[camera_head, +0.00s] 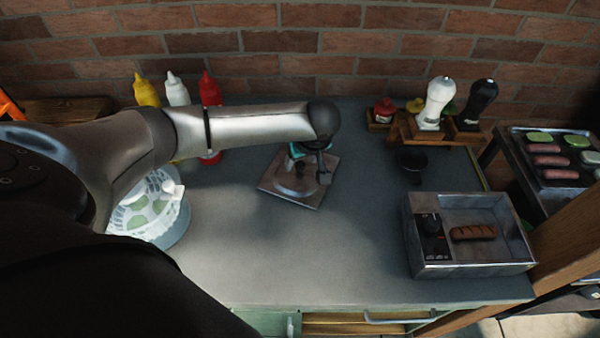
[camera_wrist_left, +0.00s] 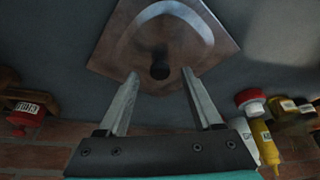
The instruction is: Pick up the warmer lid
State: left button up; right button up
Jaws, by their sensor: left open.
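The warmer lid (camera_head: 275,182) is a square metal plate with a round raised middle and a dark knob (camera_wrist_left: 160,70). It lies turned at an angle on the grey counter, in the middle of the head view, and fills the top of the left wrist view (camera_wrist_left: 205,22). My left gripper (camera_head: 312,168) is over the lid's far part and partly hides it. In the left wrist view, its open fingers (camera_wrist_left: 159,76) point at the knob, one to each side. They hold nothing, and I cannot tell whether they touch the lid. My right gripper is not in view.
The open metal warmer box (camera_head: 470,268), with a sausage (camera_head: 473,232), stands at the right. Yellow, white and red bottles (camera_head: 210,92) stand by the brick wall. A white basket (camera_head: 150,212) is at the left. Shakers (camera_head: 436,103) stand back right. The counter's front is clear.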

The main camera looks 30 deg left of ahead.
pick_arm(q)
jog(key=shift+x, duration=0.85)
jog(key=shift+s, duration=0.1)
grip_shut()
